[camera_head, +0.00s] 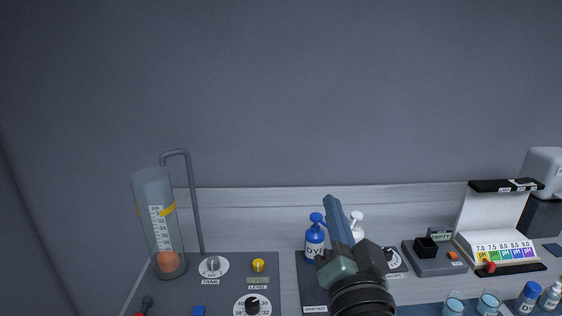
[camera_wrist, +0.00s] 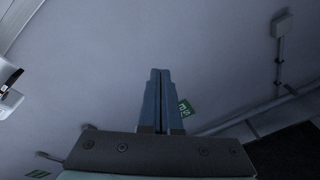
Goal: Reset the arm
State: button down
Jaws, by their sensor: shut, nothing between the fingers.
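My gripper (camera_head: 335,212) is raised in front of the counter in the head view, with its fingers pointing up and slightly left. It hides part of a white pump bottle and part of the counter behind it. In the wrist view my gripper (camera_wrist: 160,75) shows two blue-grey fingers side by side, shut with nothing between them. The wrist view faces a plain wall with a green sign (camera_wrist: 185,107) partly behind the fingers.
A clear graduated cylinder (camera_head: 153,215) with a bent pipe stands at left. A blue pump bottle (camera_head: 314,240) stands close to my gripper in the picture. A pH colour chart (camera_head: 500,252) and small beakers (camera_head: 489,303) are at right. The wall area above is clear.

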jog(key=s+a+r+n+t, duration=0.2)
jog(key=s+r, duration=0.3)
jog(key=r, duration=0.4)
jog(key=s+a+r+n+t, duration=0.2)
jog(key=s+r, duration=0.3)
jog(key=r, duration=0.4)
jog(key=s+a+r+n+t+h, duration=0.1)
jog(key=s+a+r+n+t, duration=0.2)
jog(key=r, duration=0.6)
jog(key=s+a+p, duration=0.1)
jog(key=s, duration=0.1)
jog(key=shift+s+r, duration=0.2)
jog(key=shift+s, duration=0.15)
